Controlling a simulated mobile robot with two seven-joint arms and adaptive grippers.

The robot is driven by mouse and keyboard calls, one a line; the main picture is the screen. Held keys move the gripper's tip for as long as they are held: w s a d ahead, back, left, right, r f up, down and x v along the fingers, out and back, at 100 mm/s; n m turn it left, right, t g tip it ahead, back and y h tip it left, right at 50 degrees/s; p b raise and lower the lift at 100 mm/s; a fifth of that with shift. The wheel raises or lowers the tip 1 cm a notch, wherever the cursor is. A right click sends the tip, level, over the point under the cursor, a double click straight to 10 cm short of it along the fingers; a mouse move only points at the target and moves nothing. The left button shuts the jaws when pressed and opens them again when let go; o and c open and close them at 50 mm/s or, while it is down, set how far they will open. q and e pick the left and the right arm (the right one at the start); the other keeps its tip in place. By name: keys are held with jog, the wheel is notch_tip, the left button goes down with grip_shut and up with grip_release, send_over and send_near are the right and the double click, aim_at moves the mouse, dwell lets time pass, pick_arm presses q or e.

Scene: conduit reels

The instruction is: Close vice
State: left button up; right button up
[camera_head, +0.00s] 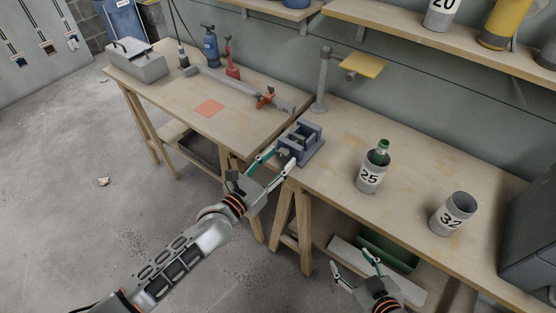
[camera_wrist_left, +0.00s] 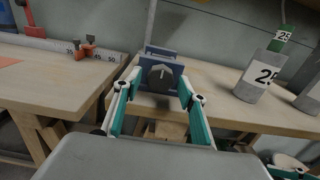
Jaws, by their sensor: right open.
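The blue-grey vice (camera_head: 305,146) stands at the front edge of the workbench, with a visible gap between its upright jaws. In the left wrist view the vice (camera_wrist_left: 172,62) is straight ahead, with a dark angular knob (camera_wrist_left: 160,78) on its front. My left gripper (camera_head: 281,163) is at the front of the vice, its green-and-white fingers spread. In the left wrist view the fingers of my left gripper (camera_wrist_left: 158,84) stand either side of the knob; I cannot tell if they touch it. My right gripper (camera_head: 352,263) is open and empty, low in front of the bench.
Right of the vice stand a grey "25" can (camera_head: 370,178) with a green bottle (camera_head: 380,152) and a "32" can (camera_head: 452,214). A post with a yellow plate (camera_head: 362,65) rises behind the vice. A green bin (camera_head: 388,249) is below the bench.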

pick_arm(q)
jog(key=c, duration=0.7)
